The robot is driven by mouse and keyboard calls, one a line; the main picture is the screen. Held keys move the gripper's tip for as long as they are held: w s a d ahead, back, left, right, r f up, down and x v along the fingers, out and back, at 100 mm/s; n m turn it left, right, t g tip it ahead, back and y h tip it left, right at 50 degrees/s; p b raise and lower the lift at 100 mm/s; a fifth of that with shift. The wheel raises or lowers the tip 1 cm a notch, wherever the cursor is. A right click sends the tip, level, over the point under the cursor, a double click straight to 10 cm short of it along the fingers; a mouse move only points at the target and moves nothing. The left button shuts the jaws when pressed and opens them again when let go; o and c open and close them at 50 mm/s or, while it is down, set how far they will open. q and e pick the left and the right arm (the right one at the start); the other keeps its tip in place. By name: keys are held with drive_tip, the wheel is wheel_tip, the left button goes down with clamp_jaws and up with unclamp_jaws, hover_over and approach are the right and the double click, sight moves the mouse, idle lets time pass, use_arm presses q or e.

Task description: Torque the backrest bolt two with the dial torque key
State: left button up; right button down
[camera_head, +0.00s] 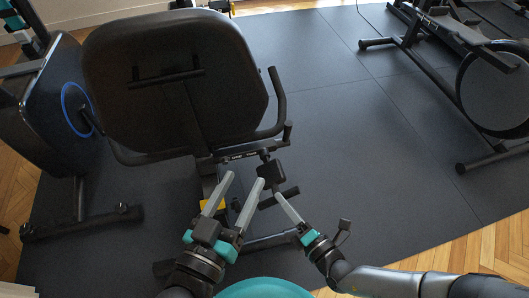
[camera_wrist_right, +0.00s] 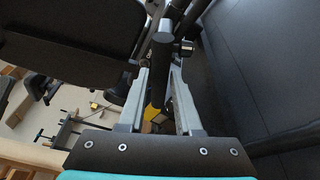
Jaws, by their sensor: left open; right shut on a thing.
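The dial torque key (camera_head: 271,172) appears as a black block with a bar-like handle, behind and right of the seat back. My right gripper (camera_head: 277,194) is shut on its black handle, which stands between the fingers in the right wrist view (camera_wrist_right: 161,55). The key's head is close to the bracket (camera_head: 240,156) under the backrest (camera_head: 175,80); I cannot tell whether they touch. Backrest bolt two cannot be singled out at this size. My left gripper (camera_head: 246,178) is open and empty, its fingers apart just left of the key and below the bracket.
A curved side handle (camera_head: 278,100) rises right of the backrest. Another machine (camera_head: 495,90) stands at the right and a blue-ringed one (camera_head: 60,105) at the left. The dark mat (camera_head: 370,150) between is clear.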

drive_tip(key=shift+s+a+f, duration=0.1)
drive_tip(key=shift+s+f, duration=0.2)
drive_tip(key=shift+s, duration=0.15)
drive_tip(key=shift+s+d+r, duration=0.1)
drive_tip(key=shift+s+d, duration=0.2)
drive_tip(key=shift+s, duration=0.6)
drive_tip(key=shift+s+d+r, duration=0.1)
drive_tip(key=shift+s+d, duration=0.15)
drive_tip(key=shift+s, duration=0.6)
drive_tip(key=shift+s+d+r, duration=0.1)
drive_tip(key=shift+s+d, duration=0.2)
drive_tip(key=shift+s, duration=0.6)
